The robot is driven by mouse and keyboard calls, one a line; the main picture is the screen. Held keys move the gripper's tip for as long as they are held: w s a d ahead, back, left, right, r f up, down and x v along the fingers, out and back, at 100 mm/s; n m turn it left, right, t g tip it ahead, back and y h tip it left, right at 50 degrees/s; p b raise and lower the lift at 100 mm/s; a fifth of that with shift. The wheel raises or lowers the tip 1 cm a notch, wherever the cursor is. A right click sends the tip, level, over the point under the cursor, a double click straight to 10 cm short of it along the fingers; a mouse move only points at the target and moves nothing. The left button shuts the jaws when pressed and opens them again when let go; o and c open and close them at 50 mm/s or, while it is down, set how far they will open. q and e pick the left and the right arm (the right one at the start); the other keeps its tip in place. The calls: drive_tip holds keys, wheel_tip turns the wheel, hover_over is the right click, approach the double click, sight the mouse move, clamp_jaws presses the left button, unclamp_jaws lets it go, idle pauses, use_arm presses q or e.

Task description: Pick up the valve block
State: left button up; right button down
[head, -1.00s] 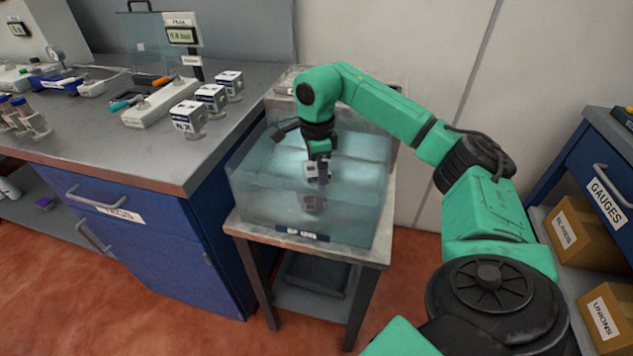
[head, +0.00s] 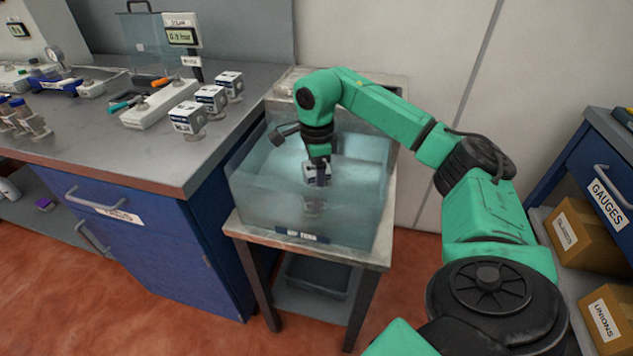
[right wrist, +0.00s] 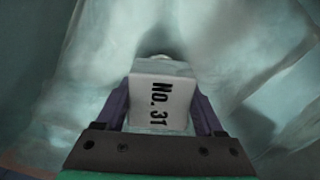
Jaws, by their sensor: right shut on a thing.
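In the head view my right gripper (head: 318,178) points down inside the clear tank (head: 255,212) and is shut on a white valve block (head: 309,172). Several similar white blocks (head: 188,117) stand on the bench to the left. My left gripper is not in view.
The tank stands on a small metal table (head: 365,254) beside the grey bench (head: 150,165). A digital display (head: 181,36) stands on the bench. A blue shelf with labelled cardboard boxes (head: 577,236) is at right. Tank walls surround the gripper.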

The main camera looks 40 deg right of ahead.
wheel_tip(320, 180, up, 9)
drive_tip(key=shift+w+f+p, duration=0.1)
drive_tip(key=shift+p, duration=0.5)
wheel_tip(320, 180, up, 12)
drive_tip(key=p, duration=0.9)
idle(0.6)
